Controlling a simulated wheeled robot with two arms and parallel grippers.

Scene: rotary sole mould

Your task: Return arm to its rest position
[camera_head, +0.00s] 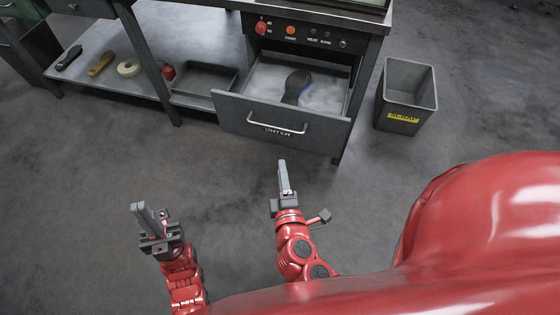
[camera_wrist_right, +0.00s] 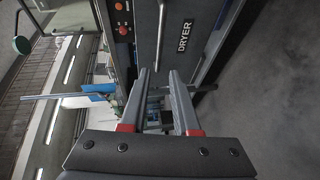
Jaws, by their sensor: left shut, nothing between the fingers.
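My left gripper (camera_head: 148,214) is over the floor at the lower left in the head view, its fingers shut with nothing between them. My right gripper (camera_head: 283,172) is further right, in front of the dryer drawer (camera_head: 240,118) and apart from it. In the right wrist view my right gripper (camera_wrist_right: 160,74) is open, with an empty gap between its two fingers. The drawer stands pulled out and bears the label DRYER.
A grey bin (camera_head: 408,95) stands on the floor right of the bench. The lower shelf (camera_head: 110,82) holds a dark tool, a tan tool, a tape roll, a red item and a dark tray (camera_head: 203,80). A control panel (camera_head: 300,32) sits above the drawer. Floor before the bench is clear.

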